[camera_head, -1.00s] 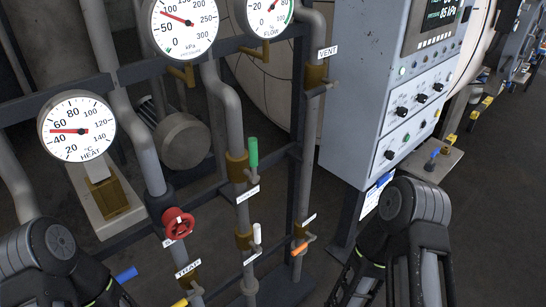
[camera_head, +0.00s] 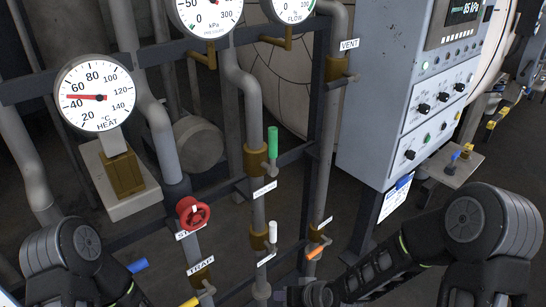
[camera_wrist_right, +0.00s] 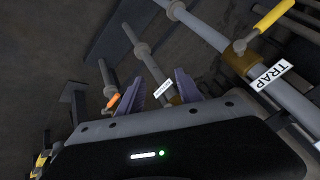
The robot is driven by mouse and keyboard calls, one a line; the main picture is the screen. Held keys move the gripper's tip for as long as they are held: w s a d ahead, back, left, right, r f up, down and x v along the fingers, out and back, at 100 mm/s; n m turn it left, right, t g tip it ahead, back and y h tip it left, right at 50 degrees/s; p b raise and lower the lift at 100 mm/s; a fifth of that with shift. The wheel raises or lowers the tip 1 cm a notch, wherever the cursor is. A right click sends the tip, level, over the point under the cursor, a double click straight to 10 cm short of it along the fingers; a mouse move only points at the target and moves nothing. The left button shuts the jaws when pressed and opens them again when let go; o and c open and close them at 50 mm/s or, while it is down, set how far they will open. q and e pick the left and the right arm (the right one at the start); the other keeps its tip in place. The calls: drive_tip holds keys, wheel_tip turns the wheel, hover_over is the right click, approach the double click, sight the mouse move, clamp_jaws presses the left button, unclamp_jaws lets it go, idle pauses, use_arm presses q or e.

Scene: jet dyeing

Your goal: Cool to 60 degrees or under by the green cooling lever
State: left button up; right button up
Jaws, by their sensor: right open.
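The green cooling lever (camera_head: 272,142) stands upright on a brass valve in the middle pipe, with a white label (camera_head: 264,189) below it. The HEAT gauge (camera_head: 96,94) at left has its red needle pointing left, between 40 and 60 °C. My right arm reaches in from the right, its wrist near the bottom edge, below the green lever. In the right wrist view my right gripper (camera_wrist_right: 166,80) shows two purple fingers apart with nothing held between them. The green lever is not seen there. My left gripper is out of view; only my left arm shows.
A white-handled lever (camera_head: 273,232) and an orange lever (camera_head: 317,251) sit lower on nearby pipes. A red handwheel (camera_head: 193,213) is at left, above the yellow TRAP lever (camera_head: 190,302). The grey control cabinet (camera_head: 385,110) stands at right.

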drive_tip(key=w+r+n+t+b, duration=0.1)
drive_tip(key=w+r+t+b, duration=0.2)
drive_tip(key=w+r, duration=0.4)
drive_tip(key=n+t+y+b, duration=0.3)
drive_tip(key=n+t+b, duration=0.1)
drive_tip(key=t+b, duration=0.3)
approach(275, 143)
drive_tip(key=x, duration=0.3)
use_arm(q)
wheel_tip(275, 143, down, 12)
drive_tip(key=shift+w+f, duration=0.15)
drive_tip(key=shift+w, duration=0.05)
use_arm(e)
drive_tip(key=shift+w, duration=0.2)
drive_tip(key=p+x, duration=0.1)
drive_tip(key=x, duration=0.6)
drive_tip(key=shift+w+a, duration=0.2)
drive_tip(key=shift+w, duration=0.15)
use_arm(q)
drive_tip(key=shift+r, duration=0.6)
use_arm(e)
drive_tip(key=shift+c, duration=0.3)
